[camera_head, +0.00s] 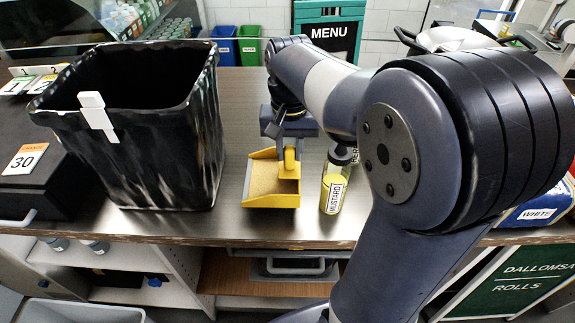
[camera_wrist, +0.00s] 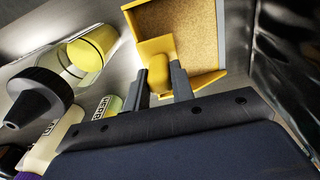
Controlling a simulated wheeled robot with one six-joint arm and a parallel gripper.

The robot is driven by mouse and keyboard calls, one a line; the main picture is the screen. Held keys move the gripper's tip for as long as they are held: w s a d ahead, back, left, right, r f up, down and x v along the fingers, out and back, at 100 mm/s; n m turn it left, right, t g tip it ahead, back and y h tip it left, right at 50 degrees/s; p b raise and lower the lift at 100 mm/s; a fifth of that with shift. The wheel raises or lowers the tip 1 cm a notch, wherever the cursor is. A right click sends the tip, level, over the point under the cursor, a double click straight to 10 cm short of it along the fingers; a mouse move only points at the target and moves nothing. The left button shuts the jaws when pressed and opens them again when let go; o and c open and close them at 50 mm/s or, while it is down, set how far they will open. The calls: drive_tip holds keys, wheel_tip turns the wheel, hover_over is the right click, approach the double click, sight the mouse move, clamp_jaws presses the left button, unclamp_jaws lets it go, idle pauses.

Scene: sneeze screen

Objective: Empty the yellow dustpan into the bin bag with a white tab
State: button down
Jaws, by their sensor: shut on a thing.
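The yellow dustpan (camera_head: 272,184) holds a layer of tan, grainy material and is level on or just above the steel counter; I cannot tell which. My gripper (camera_head: 288,150) is shut on its yellow handle, which shows between the two fingers in the wrist view (camera_wrist: 160,82). The dustpan's pan (camera_wrist: 190,45) is beyond the fingers there. The black bin bag (camera_head: 150,165) with a white tab (camera_head: 97,115) on its front rim stands open on the counter, left of the dustpan. Its dark side shows at the right of the wrist view (camera_wrist: 285,55). Its inside is dark.
A mustard bottle (camera_head: 334,185) stands close right of the dustpan, with another container partly hidden behind it. A black box marked 30 (camera_head: 30,165) is left of the bag. A green menu board (camera_head: 328,33) stands behind. The counter's front edge is near the dustpan.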

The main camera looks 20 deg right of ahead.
sight(290, 165)
drive_tip(key=shift+f+p, duration=0.3)
drive_tip(key=shift+f, duration=1.85)
drive_tip(key=shift+f, duration=0.1)
drive_tip(key=shift+f, duration=0.15)
drive_tip(key=c, duration=1.2)
unclamp_jaws()
drive_tip(key=shift+b, duration=0.35)
drive_tip(key=r, duration=1.1)
drive_tip(key=shift+w+d, duration=0.25)
drive_tip(key=shift+d, duration=0.15)
drive_tip(key=f, duration=1.1)
drive_tip(key=shift+s+a, duration=0.25)
drive_tip(key=shift+a, duration=0.15)
